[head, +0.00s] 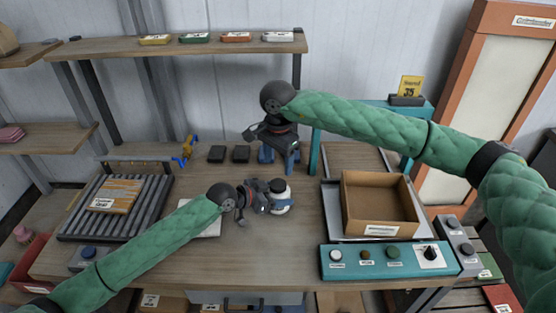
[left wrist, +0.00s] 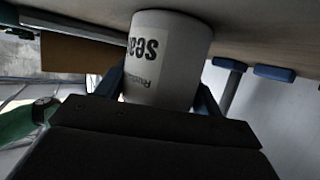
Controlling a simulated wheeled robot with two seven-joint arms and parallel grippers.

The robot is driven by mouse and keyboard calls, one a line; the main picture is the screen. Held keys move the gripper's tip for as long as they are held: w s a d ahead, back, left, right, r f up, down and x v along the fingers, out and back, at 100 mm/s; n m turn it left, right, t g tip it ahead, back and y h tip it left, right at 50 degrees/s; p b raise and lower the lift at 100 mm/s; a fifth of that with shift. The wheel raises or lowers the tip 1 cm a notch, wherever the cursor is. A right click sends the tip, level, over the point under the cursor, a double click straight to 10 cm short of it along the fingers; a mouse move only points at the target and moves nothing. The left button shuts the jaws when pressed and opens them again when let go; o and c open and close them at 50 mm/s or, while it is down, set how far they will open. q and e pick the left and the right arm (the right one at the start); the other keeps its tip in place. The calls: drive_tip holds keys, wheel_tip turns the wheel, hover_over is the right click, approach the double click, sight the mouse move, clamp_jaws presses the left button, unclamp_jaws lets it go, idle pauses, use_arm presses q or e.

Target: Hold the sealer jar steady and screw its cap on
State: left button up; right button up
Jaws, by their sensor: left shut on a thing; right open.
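The sealer jar (head: 283,196) is white and stands upright near the middle of the table; it also fills the upper middle of the left wrist view (left wrist: 168,55), where its printed label appears upside down. Its top looks dark and round in the head view; I cannot tell whether this is the cap or the open mouth. My left gripper (head: 279,207) is shut on the jar from the left, with blue fingers on either side of its body. My right gripper (head: 279,158) is open, behind and apart from the jar, its fingers pointing down. I cannot make out a separate cap.
A cardboard box (head: 380,208) stands in a tray at the right, behind a teal button panel (head: 388,260). A roller rack (head: 68,222) with a package is at the left. Table in front of the jar is clear.

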sight(278, 184)
drive_tip(key=n, duration=0.4)
drive_tip(key=shift+n, duration=0.3)
drive_tip(key=shift+f, duration=0.1)
drive_tip(key=shift+f, duration=3.95)
